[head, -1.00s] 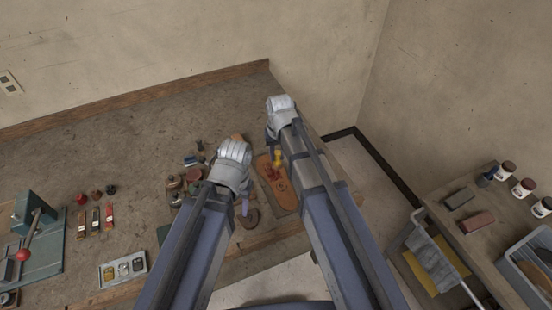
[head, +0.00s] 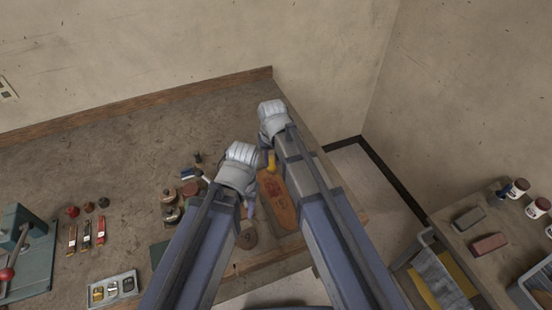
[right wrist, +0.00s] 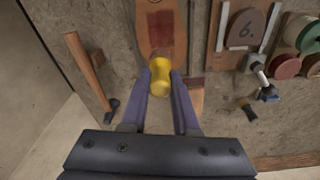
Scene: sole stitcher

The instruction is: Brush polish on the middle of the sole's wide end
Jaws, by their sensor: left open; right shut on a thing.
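The sole (head: 279,205) is a long orange-brown piece lying on the workbench; in the right wrist view part of it shows at the top (right wrist: 144,35). A dark red rectangular patch (right wrist: 160,30) marks its surface there. My right gripper (right wrist: 160,80) is shut on a yellow-handled brush (right wrist: 159,78), also seen in the head view (head: 270,162). Its brownish tip is over the sole's edge area; I cannot tell whether it touches. My left gripper (head: 249,206) is open, low beside the sole's left side. My arms hide part of the sole.
A hammer (right wrist: 88,68) and a small brush (right wrist: 246,109) lie nearby. Tins and jars (head: 172,205) stand to the left. A silver tray (head: 113,289) sits at the front. A shelf with jars stands at right.

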